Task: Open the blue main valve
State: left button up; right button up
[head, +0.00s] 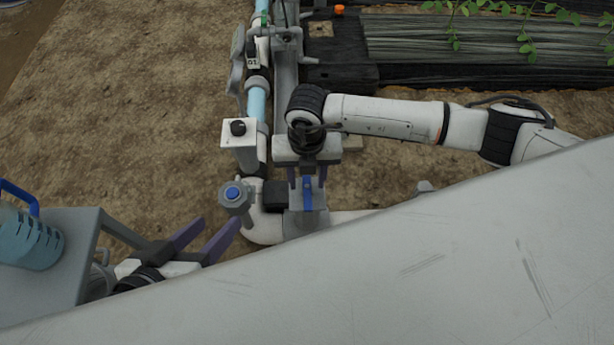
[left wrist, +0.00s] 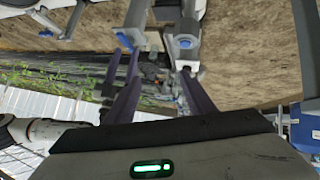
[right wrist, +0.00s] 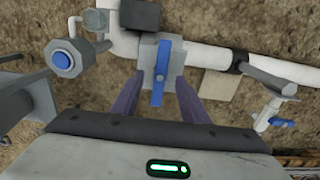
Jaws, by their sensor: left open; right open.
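The blue main valve handle (head: 307,193) sits on a grey valve body on the white pipe in the head view. In the right wrist view the same blue lever (right wrist: 161,72) runs upright in the picture. My right gripper (head: 307,180) is open over it, its dark purple fingers on either side of the lever, also seen in the right wrist view (right wrist: 157,90). I cannot tell whether they touch it. My left gripper (head: 212,236) is open and empty, lower left of the valve, near the blue-capped grey fitting. Its fingers also show in the left wrist view (left wrist: 158,85).
A blue-capped grey fitting (head: 234,195) stands left of the valve. A smaller blue-handled tap (right wrist: 281,123) is at right in the right wrist view. A blue jug (head: 30,240) stands on a grey stand (head: 80,255). A large pale surface hides the lower right of the head view.

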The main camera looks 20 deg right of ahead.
aim_at(307, 187)
jog(key=shift+f+b, duration=0.85)
jog(key=shift+f, duration=0.35)
jog(key=shift+f+b, duration=0.55)
jog(key=shift+f, duration=0.6)
